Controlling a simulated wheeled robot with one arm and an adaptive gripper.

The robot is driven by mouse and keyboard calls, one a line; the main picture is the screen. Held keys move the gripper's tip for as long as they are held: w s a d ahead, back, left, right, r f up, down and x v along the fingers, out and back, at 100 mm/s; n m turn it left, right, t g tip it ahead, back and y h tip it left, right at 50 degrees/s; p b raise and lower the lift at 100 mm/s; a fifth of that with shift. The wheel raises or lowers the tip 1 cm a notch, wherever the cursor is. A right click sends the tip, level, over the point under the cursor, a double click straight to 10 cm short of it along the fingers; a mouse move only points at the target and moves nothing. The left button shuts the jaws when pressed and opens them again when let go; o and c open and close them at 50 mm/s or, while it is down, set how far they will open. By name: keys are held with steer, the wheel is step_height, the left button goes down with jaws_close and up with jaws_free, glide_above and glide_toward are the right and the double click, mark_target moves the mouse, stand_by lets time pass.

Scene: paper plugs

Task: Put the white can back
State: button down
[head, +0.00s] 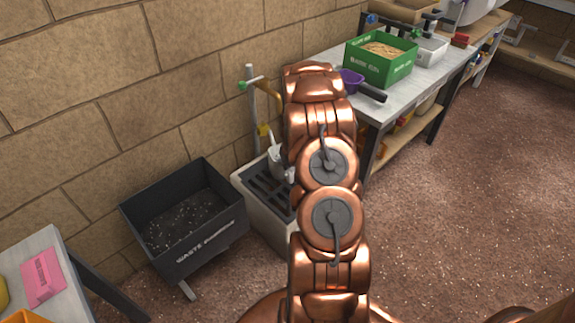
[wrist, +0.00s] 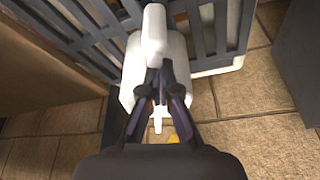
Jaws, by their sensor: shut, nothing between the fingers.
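The white can (head: 277,162) shows in the head view just left of my arm, at the slotted top of a pale bin; its right side is hidden by my arm. In the wrist view the white can (wrist: 132,72) is close up behind my fingers, with a rounded white bar in front of its body. My gripper (wrist: 160,78) is shut, its dark fingers meeting in front of the can and overlapping it in the picture. I cannot tell whether they touch it. In the head view my gripper is hidden by my arm.
A pale bin with a dark slotted top (head: 256,196) stands by the wall; its slats (wrist: 215,32) fill the top of the wrist view. A dark waste cart (head: 190,240) stands left of it. A workbench with a green box (head: 382,60) is at right. Open floor lies at right.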

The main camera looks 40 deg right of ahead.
steer(key=shift+s, duration=0.1)
stand_by(0.3)
steer(key=p+v, duration=0.2)
steer(key=v, duration=0.8)
steer(key=shift+p, duration=0.4)
steer(key=shift+a, duration=0.2)
